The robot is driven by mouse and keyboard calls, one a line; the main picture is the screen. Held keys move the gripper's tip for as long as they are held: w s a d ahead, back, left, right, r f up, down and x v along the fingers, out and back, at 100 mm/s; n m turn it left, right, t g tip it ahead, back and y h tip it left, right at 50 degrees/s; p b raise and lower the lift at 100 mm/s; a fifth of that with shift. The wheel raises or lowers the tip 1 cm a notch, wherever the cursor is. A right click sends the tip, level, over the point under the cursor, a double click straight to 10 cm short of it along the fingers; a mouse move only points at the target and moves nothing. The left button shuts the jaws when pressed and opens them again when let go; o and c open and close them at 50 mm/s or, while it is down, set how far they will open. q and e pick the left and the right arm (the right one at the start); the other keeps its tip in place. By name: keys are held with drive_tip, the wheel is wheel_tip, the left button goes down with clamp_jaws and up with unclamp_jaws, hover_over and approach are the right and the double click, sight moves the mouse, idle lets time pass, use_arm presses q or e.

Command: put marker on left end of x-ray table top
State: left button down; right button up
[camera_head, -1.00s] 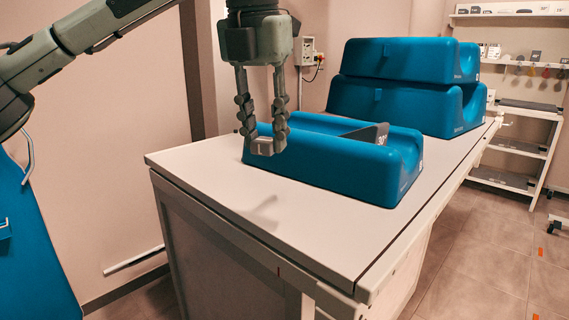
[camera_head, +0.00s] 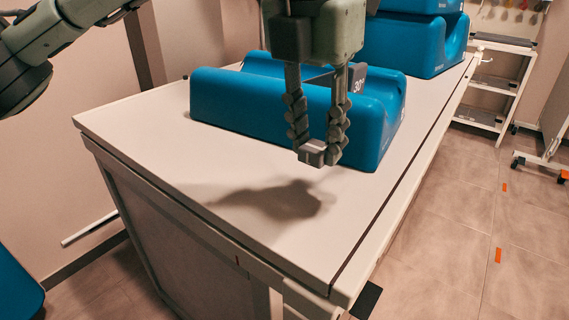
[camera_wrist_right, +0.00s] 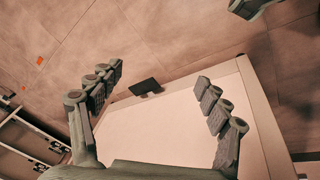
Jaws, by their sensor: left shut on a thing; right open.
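The x-ray table top (camera_head: 150,130) is a pale flat surface that fills the middle of the head view. My left gripper (camera_head: 318,155) is shut on a small grey block (camera_head: 313,152), which seems to be the marker. Its fingers point down and hold the block above the table top, in front of the blue cushion in this view. Fingers hide part of the block. My right gripper (camera_wrist_right: 160,95) is open and empty in the right wrist view, with the pale table top (camera_wrist_right: 185,125) between and beyond its fingers. It is out of the head view.
A blue cushion (camera_head: 235,100) with a dark "30°" piece (camera_head: 358,80) lies on the table. More blue cushions (camera_head: 410,45) are stacked behind it. A white shelf cart (camera_head: 495,90) stands at the back right. The near left part of the table top is clear.

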sight(291, 193)
use_arm(q)
drive_tip(key=a+f, duration=0.2)
drive_tip(key=a, duration=0.1)
drive_tip(key=shift+w+a, duration=0.1)
drive_tip(key=shift+w, duration=0.3)
wheel_tip(291, 193, down, 4)
drive_tip(key=shift+r, duration=0.15)
drive_tip(key=shift+f, duration=0.25)
use_arm(e)
drive_tip(key=shift+w+a+f, duration=0.15)
drive_tip(key=shift+w+f, duration=0.05)
drive_tip(key=shift+f, duration=0.75)
